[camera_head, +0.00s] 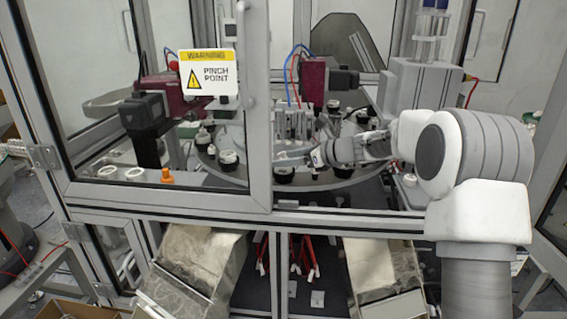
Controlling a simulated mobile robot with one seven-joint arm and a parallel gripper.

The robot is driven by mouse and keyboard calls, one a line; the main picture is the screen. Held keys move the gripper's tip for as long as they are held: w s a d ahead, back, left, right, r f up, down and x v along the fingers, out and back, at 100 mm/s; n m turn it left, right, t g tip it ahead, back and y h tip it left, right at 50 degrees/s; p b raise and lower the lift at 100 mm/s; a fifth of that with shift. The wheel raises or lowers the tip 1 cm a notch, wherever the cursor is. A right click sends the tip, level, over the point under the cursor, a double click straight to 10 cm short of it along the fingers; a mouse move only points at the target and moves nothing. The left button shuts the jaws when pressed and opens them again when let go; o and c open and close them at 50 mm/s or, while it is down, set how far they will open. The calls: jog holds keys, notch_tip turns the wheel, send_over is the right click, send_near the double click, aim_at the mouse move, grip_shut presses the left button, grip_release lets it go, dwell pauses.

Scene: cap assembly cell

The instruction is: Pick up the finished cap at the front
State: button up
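One black cap (284,176) sits at the front of the turntable. Another cap with a white ring (228,158) is to its left, seen behind the glass door. My gripper (293,158) reaches in from the right through the open part of the frame. Its fingertips are close above the front cap and partly overlap it in this view. Whether they touch the cap is too small to tell, and the finger gap cannot be made out.
A glass door with a metal frame (262,150) and a pinch point warning sign (209,73) stands left of my gripper. A horizontal frame bar (345,224) runs below the turntable. Red machine units (313,80) stand over the turntable. Two chutes (190,265) (385,268) hang below.

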jog(key=c, duration=0.8)
jog(key=shift+c, duration=0.2)
